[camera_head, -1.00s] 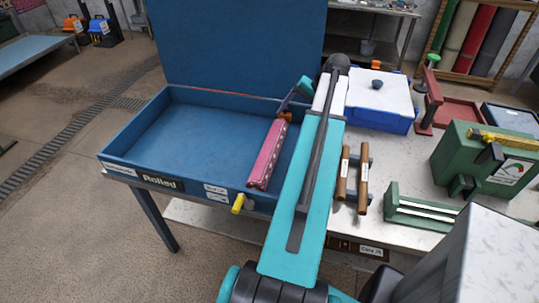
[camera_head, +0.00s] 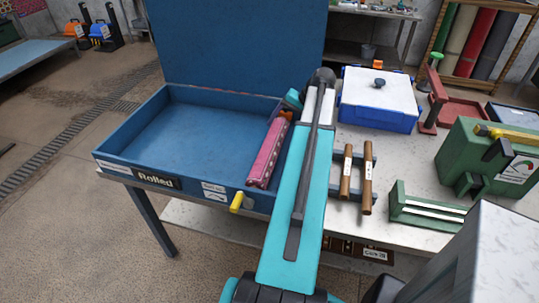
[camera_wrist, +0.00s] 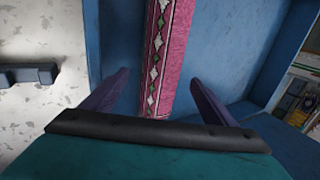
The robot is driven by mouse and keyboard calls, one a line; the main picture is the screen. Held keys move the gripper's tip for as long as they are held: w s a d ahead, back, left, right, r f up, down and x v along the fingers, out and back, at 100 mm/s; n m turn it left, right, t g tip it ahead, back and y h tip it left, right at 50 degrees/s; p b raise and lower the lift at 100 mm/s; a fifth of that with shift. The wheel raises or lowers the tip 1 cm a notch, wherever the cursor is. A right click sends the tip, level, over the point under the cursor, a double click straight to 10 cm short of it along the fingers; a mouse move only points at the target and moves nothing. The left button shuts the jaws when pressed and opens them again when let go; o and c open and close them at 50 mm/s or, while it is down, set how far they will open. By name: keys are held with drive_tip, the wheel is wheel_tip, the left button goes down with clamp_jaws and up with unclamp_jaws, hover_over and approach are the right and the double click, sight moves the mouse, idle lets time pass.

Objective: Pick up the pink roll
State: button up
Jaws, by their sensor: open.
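The pink roll (camera_head: 267,154) lies along the right side inside the blue tray labelled "Rolled" (camera_head: 110,163). It has a patterned band of white and green diamonds. In the wrist view the pink roll (camera_wrist: 167,50) runs from the top down between my fingers. My gripper (camera_wrist: 158,95) is open, with one purple finger on each side of the roll and a gap at each side. In the head view my arm hides most of the gripper.
A blue box with a white lid (camera_head: 378,99) stands right of my arm. Brown rollers (camera_head: 356,178), a green slotted holder (camera_head: 428,206) and a green machine (camera_head: 486,158) are on the bench. The tray's left part is empty.

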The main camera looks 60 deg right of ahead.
sight(280, 132)
drive_tip(key=shift+f, duration=0.1)
drive_tip(key=shift+b+x, duration=1.8)
drive_tip(key=shift+x, duration=0.7)
drive_tip(key=shift+w, duration=0.1)
drive_tip(key=c, duration=1.7)
drive_tip(key=shift+r+p, duration=3.45)
drive_tip(key=shift+r, duration=1.65)
